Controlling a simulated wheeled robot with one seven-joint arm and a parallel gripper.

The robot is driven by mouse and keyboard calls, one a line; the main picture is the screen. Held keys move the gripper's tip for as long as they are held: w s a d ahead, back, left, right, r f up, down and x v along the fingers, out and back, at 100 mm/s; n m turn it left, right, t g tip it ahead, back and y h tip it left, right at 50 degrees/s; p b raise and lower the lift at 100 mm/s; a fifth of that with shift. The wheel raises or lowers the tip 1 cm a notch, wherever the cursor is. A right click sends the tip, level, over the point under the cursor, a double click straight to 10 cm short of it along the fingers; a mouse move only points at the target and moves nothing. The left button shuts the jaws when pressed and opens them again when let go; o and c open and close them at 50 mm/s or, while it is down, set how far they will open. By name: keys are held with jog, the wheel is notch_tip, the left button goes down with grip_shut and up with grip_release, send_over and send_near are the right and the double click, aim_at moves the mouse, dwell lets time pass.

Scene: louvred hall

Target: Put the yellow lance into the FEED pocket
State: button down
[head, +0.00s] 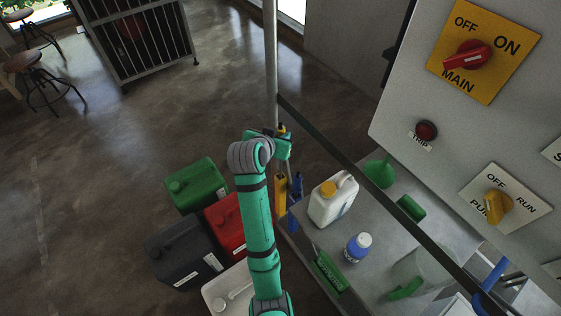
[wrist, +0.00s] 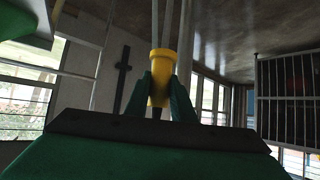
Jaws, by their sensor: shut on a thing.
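My gripper (head: 284,143) is at the far left corner of the grey bench, beside the tall post. In the wrist view its green fingers (wrist: 160,98) are shut on the yellow lance (wrist: 160,66), which shows as a yellow tube with a wider rim. In the head view a small yellow bit of it shows at my gripper, mostly hidden. Below my gripper, a yellow upright piece (head: 280,196) and a blue one (head: 297,186) stand at the bench's left edge. I cannot tell whether the yellow piece belongs to the lance. No FEED label is readable.
The bench (head: 325,243) holds a white jug (head: 331,203), a blue bottle (head: 358,248) and a green funnel (head: 380,172). Green (head: 196,188), red (head: 226,222) and dark (head: 183,250) canisters stand left of my arm. A switch panel (head: 420,90) rises at right. The floor beyond is open.

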aim_at(280, 128)
notch_tip(280, 128, up, 3)
jog(key=shift+w, duration=0.15)
jog(key=shift+a+r, duration=0.1)
jog(key=shift+r, duration=0.25)
jog(key=r, duration=0.5)
jog(key=shift+s+r, duration=0.1)
jog(key=shift+s, duration=0.1)
notch_tip(280, 128, up, 16)
jog(key=shift+d+r, duration=0.2)
dwell(0.4)
